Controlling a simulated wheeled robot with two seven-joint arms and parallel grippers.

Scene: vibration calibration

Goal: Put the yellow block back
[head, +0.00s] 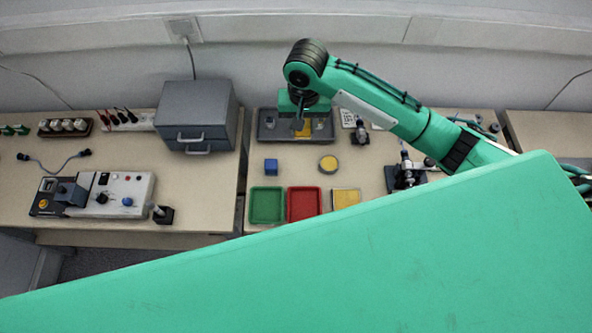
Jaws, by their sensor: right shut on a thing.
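My right gripper (298,122) points down over the grey tray (262,136) at the back of the middle table. It is shut on the yellow block (304,129), which shows as a yellow patch just at and behind the fingers. The gripper hides part of the block, and I cannot tell whether it touches the tray floor. My left gripper is out of view.
A blue block (271,166) and a round yellow-topped piece (328,163) stand in front of the tray. Green (266,205), red (304,204) and yellow (346,198) bins line the front. A dark device (405,174) stands to the right; a grey drawer box (197,115) to the left.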

